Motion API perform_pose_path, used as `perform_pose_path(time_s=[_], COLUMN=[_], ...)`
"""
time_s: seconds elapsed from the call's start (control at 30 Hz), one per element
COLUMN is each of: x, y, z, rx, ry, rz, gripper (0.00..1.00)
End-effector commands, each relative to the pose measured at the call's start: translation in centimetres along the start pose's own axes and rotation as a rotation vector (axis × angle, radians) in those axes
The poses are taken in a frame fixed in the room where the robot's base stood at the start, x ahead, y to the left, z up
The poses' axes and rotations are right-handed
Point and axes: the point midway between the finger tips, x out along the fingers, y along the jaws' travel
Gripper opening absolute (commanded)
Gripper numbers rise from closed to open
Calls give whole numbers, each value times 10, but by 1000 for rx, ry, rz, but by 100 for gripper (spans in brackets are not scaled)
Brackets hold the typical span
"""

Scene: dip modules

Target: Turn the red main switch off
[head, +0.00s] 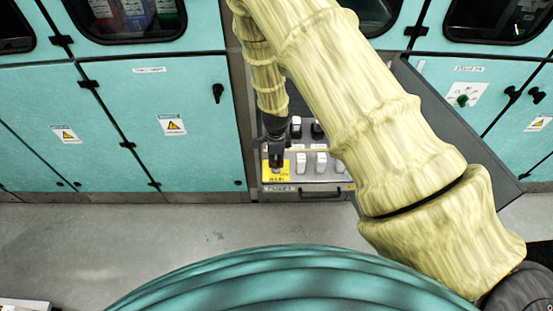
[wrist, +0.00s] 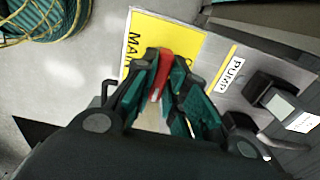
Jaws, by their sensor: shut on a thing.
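The red main switch (wrist: 161,74) shows in the wrist view on a yellow label plate (wrist: 180,38) with the partly hidden letters "MAIN". My gripper (wrist: 160,88) has its fingers on both sides of the red handle and is shut on it. In the head view my gripper (head: 276,160) is over the yellow plate (head: 270,176) at the left of the grey switch panel (head: 334,163). The switch itself is mostly hidden there behind my fingers. Its on or off marks cannot be read.
Several white and black rocker switches stand right of the yellow plate. A "PUMP" label (wrist: 232,70) and a black switch (wrist: 258,86) are close to my gripper. Teal cabinets (head: 160,120) flank the panel. A dark slanted panel (head: 460,120) is at right. The grey floor (head: 130,225) in front is clear.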

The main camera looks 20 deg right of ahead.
Motion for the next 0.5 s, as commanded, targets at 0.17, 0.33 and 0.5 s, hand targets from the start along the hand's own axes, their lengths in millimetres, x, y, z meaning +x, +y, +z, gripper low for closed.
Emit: perform_pose_path(time_s=[0.17, 0.33, 0.5], x=[0, 0, 0], y=[0, 0, 0], z=[-1, -1, 0], rx=[4, 3, 2], ry=[1, 1, 1], rz=[0, 0, 0], gripper=[0, 20, 36])
